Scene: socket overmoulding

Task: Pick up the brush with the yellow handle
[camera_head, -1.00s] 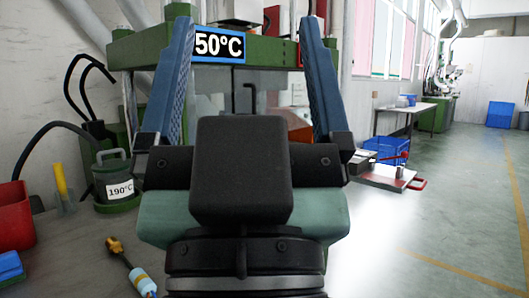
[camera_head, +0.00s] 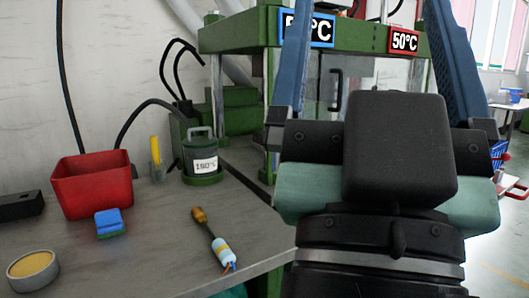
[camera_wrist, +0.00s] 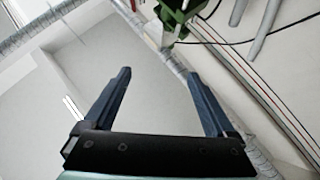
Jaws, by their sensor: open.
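The brush with the yellow handle (camera_head: 155,150) stands upright on the grey table in the head view, handle up, with a greyish lower part. It is between the red bin and the dark canister, close to the wall. My gripper (camera_head: 367,10) is raised at the right of the head view, well to the right of the brush, with its two blue fingers spread apart and pointing up. The wrist view also shows my gripper (camera_wrist: 158,76) open, with nothing between the fingers. The brush is not in the wrist view.
On the table (camera_head: 165,245) are a red bin (camera_head: 95,190), a blue block (camera_head: 109,223), a round tin (camera_head: 33,270), a black box (camera_head: 20,205), a brass-tipped tool with wires (camera_head: 213,240) and a 190°C canister (camera_head: 201,158). A green press (camera_head: 240,32) stands behind.

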